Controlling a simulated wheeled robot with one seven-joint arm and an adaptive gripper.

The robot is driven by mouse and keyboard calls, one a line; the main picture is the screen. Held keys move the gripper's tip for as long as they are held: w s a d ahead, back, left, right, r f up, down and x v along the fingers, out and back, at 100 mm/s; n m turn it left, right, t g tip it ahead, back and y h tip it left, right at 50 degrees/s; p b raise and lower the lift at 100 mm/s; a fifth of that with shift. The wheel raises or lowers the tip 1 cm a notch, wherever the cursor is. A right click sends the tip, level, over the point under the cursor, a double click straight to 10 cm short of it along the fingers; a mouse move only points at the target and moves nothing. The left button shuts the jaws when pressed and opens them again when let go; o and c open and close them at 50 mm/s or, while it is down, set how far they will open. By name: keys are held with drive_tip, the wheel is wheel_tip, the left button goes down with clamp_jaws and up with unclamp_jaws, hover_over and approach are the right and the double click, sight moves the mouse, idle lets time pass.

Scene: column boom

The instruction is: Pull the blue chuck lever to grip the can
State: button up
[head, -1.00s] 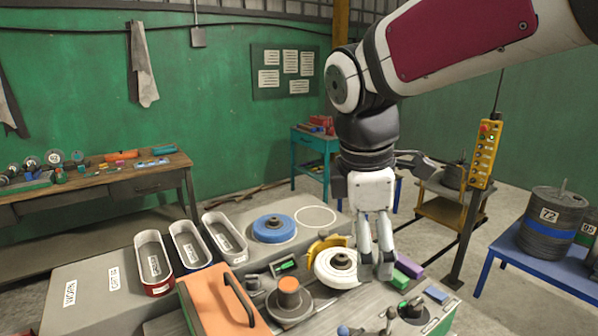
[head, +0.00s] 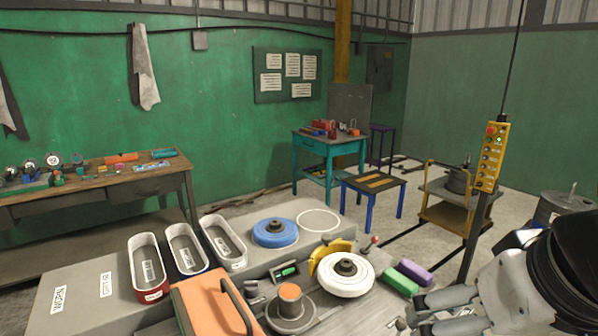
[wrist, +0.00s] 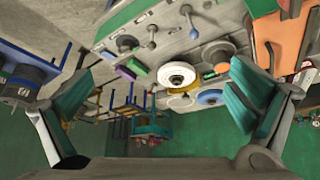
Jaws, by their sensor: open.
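The can (head: 290,292) looks like a short cylinder with an orange top, standing upright in a round grey chuck (head: 291,317). The round chuck also shows in the wrist view (wrist: 214,54). My gripper (head: 424,312) is open and empty at the lower right in the head view, right of the chuck. In the wrist view its fingers (wrist: 158,98) are wide apart with nothing between them.
A white wheel (head: 346,276) with a yellow guard (head: 330,257) stands between the chuck and the bench's far side. Green (head: 400,283) and purple (head: 415,271) blocks lie beside it. An orange panel (head: 210,305) with a handle is left of the chuck. A yellow pendant (head: 490,157) hangs at right.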

drive_tip(key=shift+w+a, duration=0.1)
drive_tip(key=shift+w, duration=0.2)
drive_tip(key=c, duration=0.9)
drive_tip(key=shift+n+g, duration=0.5)
drive_tip(key=w, duration=0.1)
drive_tip(key=w+a+f+b, duration=0.1)
drive_tip(key=w, duration=0.3)
drive_tip(key=shift+a+f+b, duration=0.2)
drive_tip(key=shift+f+b, duration=0.05)
drive_tip(key=shift+b, duration=0.05)
drive_tip(key=c, duration=1.3)
drive_tip(key=shift+n+g, duration=0.6)
drive_tip(key=shift+g, duration=0.1)
drive_tip(key=w+a+f, duration=0.1)
drive_tip(key=w, duration=0.1)
drive_tip(key=w+f+b, duration=0.1)
drive_tip(key=w, duration=0.1)
drive_tip(key=w+a, duration=0.1)
drive_tip(key=w, duration=0.1)
drive_tip(key=shift+w+a+f+b, duration=0.15)
drive_tip(key=shift+a+f+b, duration=0.15)
drive_tip(key=shift+f, duration=0.1)
clamp_jaws()
drive_tip(key=w+a+f+n+g+b, duration=0.2)
drive_tip(key=w+a+f+b, duration=0.1)
drive_tip(key=w+a+f, duration=0.5)
drive_tip(key=shift+w+f+n, duration=0.3)
drive_tip(key=shift+w+f, duration=0.85)
drive_tip(key=shift+w, duration=0.6)
